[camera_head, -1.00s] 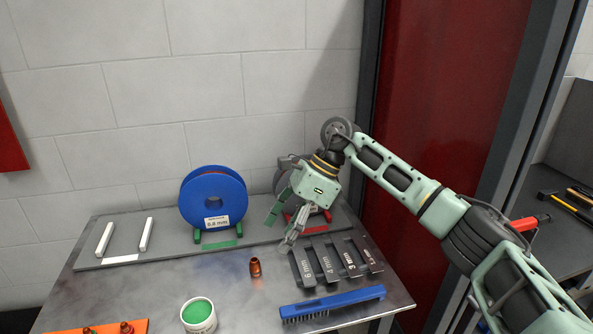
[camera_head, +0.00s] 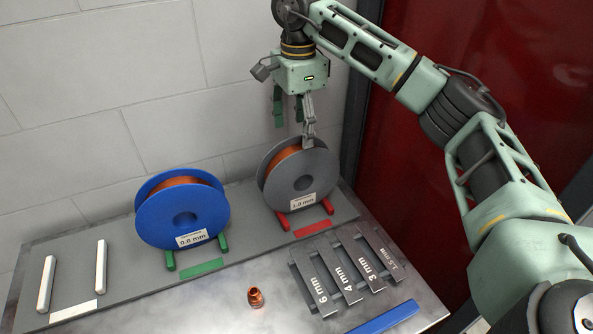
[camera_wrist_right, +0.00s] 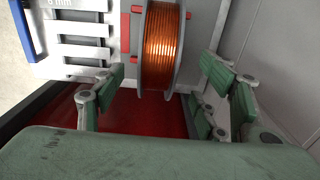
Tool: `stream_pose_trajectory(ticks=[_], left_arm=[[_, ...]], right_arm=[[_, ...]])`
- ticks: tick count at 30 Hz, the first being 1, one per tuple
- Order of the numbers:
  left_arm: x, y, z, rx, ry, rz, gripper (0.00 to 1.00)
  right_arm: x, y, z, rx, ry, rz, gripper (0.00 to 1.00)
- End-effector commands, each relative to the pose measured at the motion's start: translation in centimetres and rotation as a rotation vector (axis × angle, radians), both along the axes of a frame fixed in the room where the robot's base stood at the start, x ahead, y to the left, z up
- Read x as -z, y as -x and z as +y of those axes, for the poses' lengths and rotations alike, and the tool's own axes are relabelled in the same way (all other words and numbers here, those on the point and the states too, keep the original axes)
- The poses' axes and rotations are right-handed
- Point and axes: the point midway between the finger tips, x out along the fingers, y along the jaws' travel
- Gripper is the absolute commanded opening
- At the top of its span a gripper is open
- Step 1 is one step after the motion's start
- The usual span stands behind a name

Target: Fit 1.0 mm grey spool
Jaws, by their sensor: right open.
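The grey spool (camera_head: 281,180) with orange-copper wire and a "1.0 mm" label stands upright on red rests (camera_head: 327,206) at the right of the grey strip. My right gripper (camera_head: 294,121) is over the top of this spool, pointing down, with its fingers apart. In the right wrist view the spool's wire (camera_wrist_right: 163,38) shows between the open fingers, with gaps on both sides. A blue spool (camera_head: 160,212) labelled "0.8 mm" stands on green rests (camera_head: 222,243). White rests (camera_head: 47,283) at the left are empty. My left gripper is out of view.
A slotted rack (camera_head: 347,267) marked 6 mm to 1.5 mm lies at the front right. A small copper part (camera_head: 255,298) stands on the bench, and a blue brush (camera_head: 386,318) lies at the front edge. A wall is close behind.

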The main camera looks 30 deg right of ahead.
Motion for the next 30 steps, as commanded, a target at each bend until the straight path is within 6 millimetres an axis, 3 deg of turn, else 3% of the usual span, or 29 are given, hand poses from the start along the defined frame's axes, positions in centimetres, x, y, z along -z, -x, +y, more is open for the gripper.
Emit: stream_pose_trajectory(ticks=[10,19,30], left_arm=[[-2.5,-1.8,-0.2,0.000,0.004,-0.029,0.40],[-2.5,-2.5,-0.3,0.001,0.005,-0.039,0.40],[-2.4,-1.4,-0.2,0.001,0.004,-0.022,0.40]], right_arm=[[4.4,0.5,-0.1,-0.001,0.000,0.002,0.66],[5.1,0.4,0.0,-0.001,-0.001,-0.001,0.66],[5.0,0.4,0.0,-0.001,-0.001,-0.001,0.33]])
